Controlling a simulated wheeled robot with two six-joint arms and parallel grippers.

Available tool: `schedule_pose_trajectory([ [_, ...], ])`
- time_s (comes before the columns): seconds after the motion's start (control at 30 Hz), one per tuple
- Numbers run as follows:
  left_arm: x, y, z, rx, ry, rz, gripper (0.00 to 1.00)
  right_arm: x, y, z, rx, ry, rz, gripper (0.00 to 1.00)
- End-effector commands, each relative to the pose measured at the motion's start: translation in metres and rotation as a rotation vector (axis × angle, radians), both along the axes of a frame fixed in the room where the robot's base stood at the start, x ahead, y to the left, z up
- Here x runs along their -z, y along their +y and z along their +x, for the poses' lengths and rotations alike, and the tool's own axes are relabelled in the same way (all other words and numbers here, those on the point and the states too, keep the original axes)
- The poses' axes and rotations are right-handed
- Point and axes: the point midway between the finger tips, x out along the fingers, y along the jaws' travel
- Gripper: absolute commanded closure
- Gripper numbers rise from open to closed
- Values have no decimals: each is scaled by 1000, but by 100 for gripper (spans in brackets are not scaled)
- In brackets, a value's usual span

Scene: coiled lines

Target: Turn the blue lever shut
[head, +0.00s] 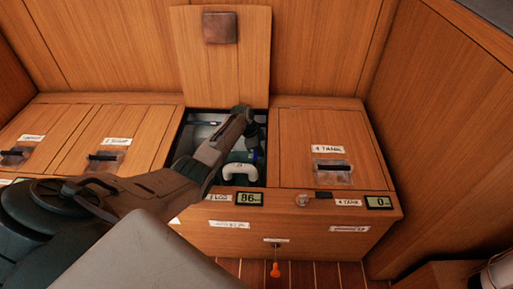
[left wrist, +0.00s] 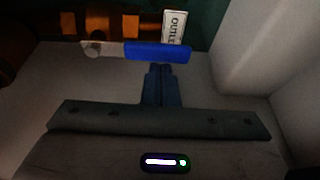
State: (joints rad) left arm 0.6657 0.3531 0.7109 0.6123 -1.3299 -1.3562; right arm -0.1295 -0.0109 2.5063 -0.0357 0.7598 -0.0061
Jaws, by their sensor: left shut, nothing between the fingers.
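The blue lever (left wrist: 158,51) shows in the left wrist view. It lies nearly level across the picture, with a pale metal end and a round knob at its left. Orange-brown pipework (left wrist: 110,22) runs behind it, and a white label (left wrist: 174,27), partly readable as "OUTL", stands just above it. My left gripper (left wrist: 160,72) is shut and empty, its tips just below the lever in that view; I cannot tell whether they touch it. In the head view my left gripper (head: 251,140) reaches down into the open locker and hides part of the inside.
The open locker has a raised lid (head: 222,60) behind it. A white curved fitting (head: 240,172) sits near its front. Closed lids flank it, including one labelled "4 TANK" (head: 325,185). Displays read 86 (head: 249,198) and 0 (head: 379,202). A pale wall (left wrist: 235,55) stands right of the lever.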

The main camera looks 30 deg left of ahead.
Motion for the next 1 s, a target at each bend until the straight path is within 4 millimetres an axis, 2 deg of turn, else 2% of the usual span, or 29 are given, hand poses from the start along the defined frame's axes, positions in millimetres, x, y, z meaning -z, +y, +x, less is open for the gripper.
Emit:
schedule_pose_trajectory([
  [0.13, 6, -2, 1, 0, 1, 0, 100, 1, 0, 0, 3, -3, 6, 64],
  [1.0, 4, 1, -4, -83, 2, 1, 100, -8, 0, -1, -8, 9, -14, 64],
])
